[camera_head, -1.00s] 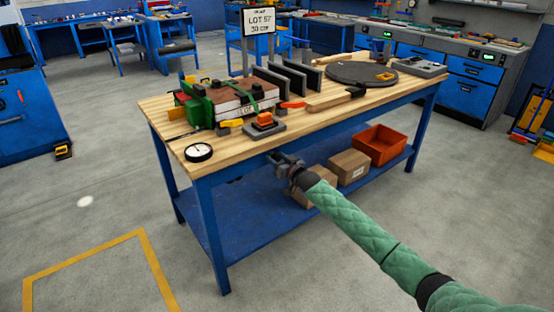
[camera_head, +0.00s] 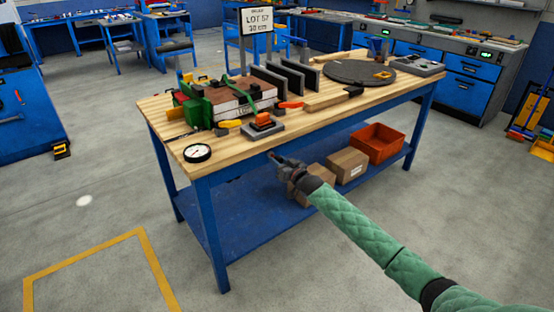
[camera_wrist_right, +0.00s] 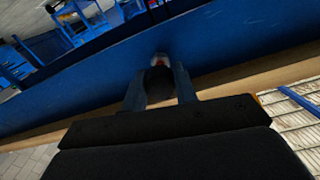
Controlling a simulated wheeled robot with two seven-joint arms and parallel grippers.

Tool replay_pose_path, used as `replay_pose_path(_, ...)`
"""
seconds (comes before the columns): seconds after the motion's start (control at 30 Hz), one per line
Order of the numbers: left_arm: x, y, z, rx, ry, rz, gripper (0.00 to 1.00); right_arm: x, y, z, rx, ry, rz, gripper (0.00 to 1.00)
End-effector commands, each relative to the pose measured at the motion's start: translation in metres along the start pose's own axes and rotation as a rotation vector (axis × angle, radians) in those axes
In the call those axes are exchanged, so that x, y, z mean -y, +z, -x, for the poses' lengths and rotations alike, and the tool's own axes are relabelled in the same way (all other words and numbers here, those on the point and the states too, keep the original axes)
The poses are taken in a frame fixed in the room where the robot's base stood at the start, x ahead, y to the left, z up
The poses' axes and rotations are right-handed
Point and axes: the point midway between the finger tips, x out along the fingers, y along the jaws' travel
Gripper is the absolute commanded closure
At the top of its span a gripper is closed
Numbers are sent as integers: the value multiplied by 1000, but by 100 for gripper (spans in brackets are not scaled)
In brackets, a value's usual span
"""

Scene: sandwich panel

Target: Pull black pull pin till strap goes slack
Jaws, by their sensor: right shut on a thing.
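The panel stack (camera_head: 228,98), with reddish and pale layers, lies on the workbench (camera_head: 330,115) in a green fixture (camera_head: 188,102). A green strap (camera_head: 254,90) crosses the stack and bows up in a loop above it. My right gripper (camera_head: 275,158) is just off the bench's front edge, below top level. In the right wrist view, my right gripper (camera_wrist_right: 160,88) is shut on a dark rounded thing, which looks like the black pull pin (camera_wrist_right: 160,80). A small red and pale spot shows at its far end. My left gripper is not in view.
A round gauge (camera_head: 197,153) and a grey block with an orange top (camera_head: 263,123) stand near the front edge. Dark upright plates (camera_head: 285,80) stand behind. Cardboard boxes (camera_head: 347,165) and a red bin (camera_head: 377,143) are on the lower shelf.

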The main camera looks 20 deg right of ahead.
Motion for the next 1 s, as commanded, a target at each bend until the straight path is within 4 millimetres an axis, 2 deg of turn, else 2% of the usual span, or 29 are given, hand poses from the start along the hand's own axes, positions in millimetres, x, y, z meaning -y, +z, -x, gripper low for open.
replay_pose_path(0.17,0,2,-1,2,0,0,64,0,1,0,1,0,1,100)
replay_pose_path(0.2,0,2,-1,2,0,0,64,0,1,0,1,0,1,70)
replay_pose_path(0.3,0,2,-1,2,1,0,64,0,1,0,1,0,1,50)
replay_pose_path(0.67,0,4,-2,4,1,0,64,0,1,3,0,0,1,50)
replay_pose_path(0.77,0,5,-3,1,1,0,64,0,2,11,1,-1,1,50)
replay_pose_path(1.0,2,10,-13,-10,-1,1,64,-1,3,44,2,1,1,50)
